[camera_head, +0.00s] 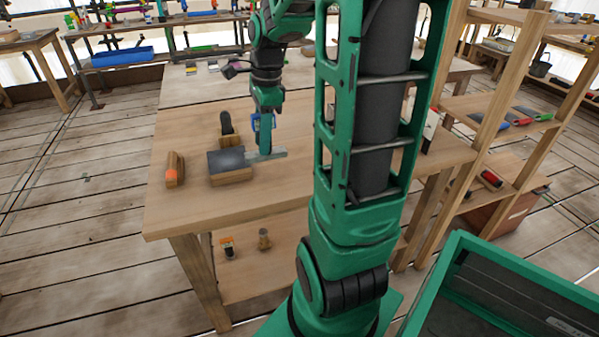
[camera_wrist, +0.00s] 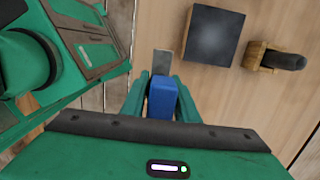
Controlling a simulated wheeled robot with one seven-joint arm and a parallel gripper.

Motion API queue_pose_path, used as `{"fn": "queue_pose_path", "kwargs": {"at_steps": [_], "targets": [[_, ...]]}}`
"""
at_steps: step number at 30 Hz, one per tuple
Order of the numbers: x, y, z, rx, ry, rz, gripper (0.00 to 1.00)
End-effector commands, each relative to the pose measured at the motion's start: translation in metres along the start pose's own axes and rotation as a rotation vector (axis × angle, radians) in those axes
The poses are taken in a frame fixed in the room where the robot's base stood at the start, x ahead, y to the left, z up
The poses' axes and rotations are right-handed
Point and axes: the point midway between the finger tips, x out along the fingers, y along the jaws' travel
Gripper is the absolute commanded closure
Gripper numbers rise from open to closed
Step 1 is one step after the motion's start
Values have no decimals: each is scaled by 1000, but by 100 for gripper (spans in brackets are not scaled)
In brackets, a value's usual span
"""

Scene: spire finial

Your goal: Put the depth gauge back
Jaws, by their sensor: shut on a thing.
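My gripper (camera_head: 264,122) is over the workbench with its jaws closed on a blue thing, which I take to be the depth gauge (camera_wrist: 162,98). In the wrist view the blue body sits between the two green fingers (camera_wrist: 161,95). A flat grey metal piece (camera_wrist: 162,63) shows just beyond it; I cannot tell whether it belongs to the gauge. In the head view a grey bar (camera_head: 270,155) shows under the gripper, beside a dark-topped wooden block (camera_head: 231,160). That block is also in the wrist view (camera_wrist: 213,36), right of the fingers.
A wooden holder with a dark rounded piece (camera_head: 227,128) stands behind the block. A wooden tool with an orange end (camera_head: 174,172) lies at the bench's left. Small items stand on the lower shelf (camera_head: 245,270). The bench's front left (camera_head: 190,215) is clear. Shelving (camera_head: 500,120) stands right.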

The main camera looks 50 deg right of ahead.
Motion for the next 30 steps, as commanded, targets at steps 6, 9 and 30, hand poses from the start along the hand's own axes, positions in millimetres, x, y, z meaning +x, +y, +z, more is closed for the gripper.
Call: {"fn": "queue_pose_path", "kwargs": {"at_steps": [6, 9, 30], "targets": [[17, -6, -38, 10, 0, 3, 100], [26, -9, -59, 10, 0, 3, 100], [84, -20, -124, 3, -1, 3, 100]]}}
